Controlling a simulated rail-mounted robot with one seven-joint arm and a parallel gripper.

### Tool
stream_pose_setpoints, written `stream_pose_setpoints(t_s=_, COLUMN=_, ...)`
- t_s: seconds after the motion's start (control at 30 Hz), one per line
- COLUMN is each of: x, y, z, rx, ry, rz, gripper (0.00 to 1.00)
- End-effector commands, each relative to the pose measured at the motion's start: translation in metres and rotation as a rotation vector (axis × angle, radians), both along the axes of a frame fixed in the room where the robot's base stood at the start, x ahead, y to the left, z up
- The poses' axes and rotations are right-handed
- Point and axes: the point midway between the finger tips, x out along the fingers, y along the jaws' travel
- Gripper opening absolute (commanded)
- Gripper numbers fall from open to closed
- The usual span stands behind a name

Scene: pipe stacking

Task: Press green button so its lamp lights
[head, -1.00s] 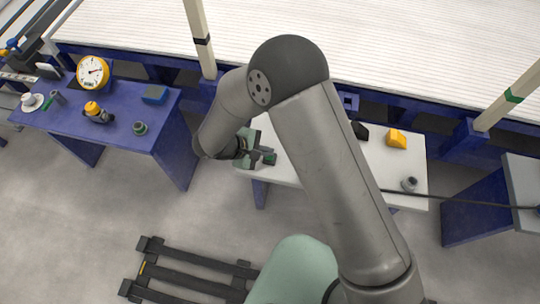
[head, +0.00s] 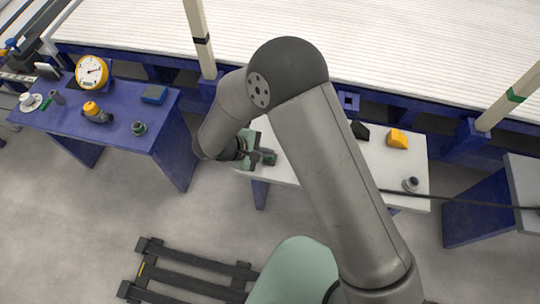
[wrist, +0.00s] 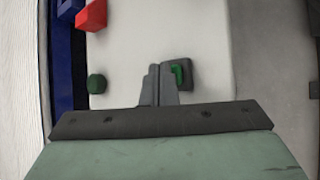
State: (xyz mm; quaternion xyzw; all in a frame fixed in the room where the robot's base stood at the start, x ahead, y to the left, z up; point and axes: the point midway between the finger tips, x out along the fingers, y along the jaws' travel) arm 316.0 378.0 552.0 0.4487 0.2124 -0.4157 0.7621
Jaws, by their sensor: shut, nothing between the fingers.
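The green button (wrist: 177,73) sits on a small dark box (wrist: 187,82) on the white table, just right of my fingertips in the wrist view. My gripper (wrist: 160,72) is shut and empty, with its fingertips close beside the button. The left part of the button is partly hidden by the fingers, and I cannot tell whether they touch it. I cannot tell whether a lamp is lit. In the head view my gripper (head: 263,157) is over the left end of the white table (head: 285,172).
A dark green cylinder (wrist: 97,84) and a red block (wrist: 91,16) stand left of the fingers. A yellow block (head: 397,139) and a grey fitting (head: 410,184) are farther right. A blue table (head: 160,135) with a yellow gauge (head: 91,72) stands left.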

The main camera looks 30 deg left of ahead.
Motion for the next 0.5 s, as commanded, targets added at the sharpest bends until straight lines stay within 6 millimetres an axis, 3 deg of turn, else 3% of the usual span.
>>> stream_pose_setpoints(t_s=0.27, x=0.000, y=0.000, z=-0.001, rx=0.000, ry=0.000, rz=0.000, gripper=0.00)
stream_pose_setpoints(t_s=0.5, x=0.000, y=0.000, z=0.010, rx=0.001, ry=-0.001, rz=0.000, gripper=0.00)
